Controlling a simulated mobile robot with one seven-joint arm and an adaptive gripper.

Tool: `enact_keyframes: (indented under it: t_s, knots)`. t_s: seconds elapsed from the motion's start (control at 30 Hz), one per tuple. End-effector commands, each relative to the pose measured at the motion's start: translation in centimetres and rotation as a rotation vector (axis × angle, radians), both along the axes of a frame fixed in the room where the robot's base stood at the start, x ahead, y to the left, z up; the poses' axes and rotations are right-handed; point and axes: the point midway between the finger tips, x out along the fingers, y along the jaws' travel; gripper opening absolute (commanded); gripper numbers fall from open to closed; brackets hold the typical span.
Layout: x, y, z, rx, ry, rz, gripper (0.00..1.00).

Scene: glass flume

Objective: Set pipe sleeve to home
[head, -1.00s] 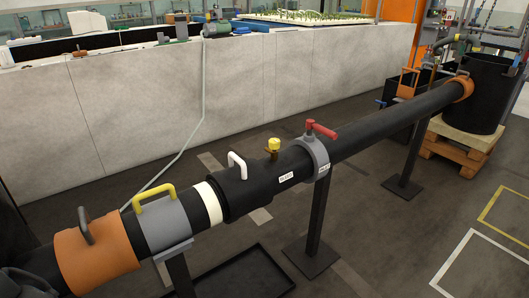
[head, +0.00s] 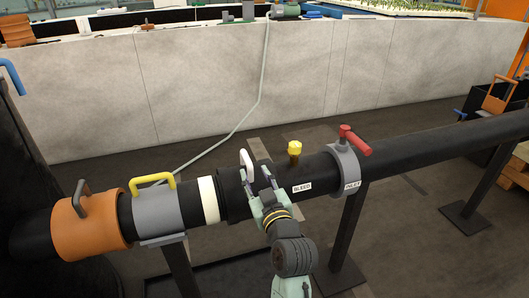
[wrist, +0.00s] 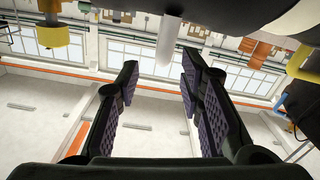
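The pipe sleeve (head: 232,198) is a wide black collar around the black pipe, with a white handle (head: 246,163) on top. A bare white band (head: 208,200) shows on the pipe just left of the sleeve. My gripper (head: 257,182) is at the sleeve's near side, close to the handle. In the wrist view my gripper (wrist: 159,66) is open, its two padded fingers apart. The white handle (wrist: 167,45) shows between and just beyond the fingertips there. I cannot tell whether the fingers touch it.
Left of the band are a grey clamp with a yellow handle (head: 157,182) and an orange collar (head: 88,226). To the right are a yellow knob (head: 294,150) and a grey clamp with a red lever (head: 354,140).

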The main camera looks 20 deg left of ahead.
Motion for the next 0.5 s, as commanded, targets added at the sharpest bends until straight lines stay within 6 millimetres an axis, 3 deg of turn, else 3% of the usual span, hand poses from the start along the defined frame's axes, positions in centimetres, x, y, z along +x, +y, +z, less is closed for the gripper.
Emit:
enact_keyframes:
  t_s: [0.5]
  knots:
    - [7.0, 4.9, 0.4, 0.002, -0.002, 0.002, 0.35]
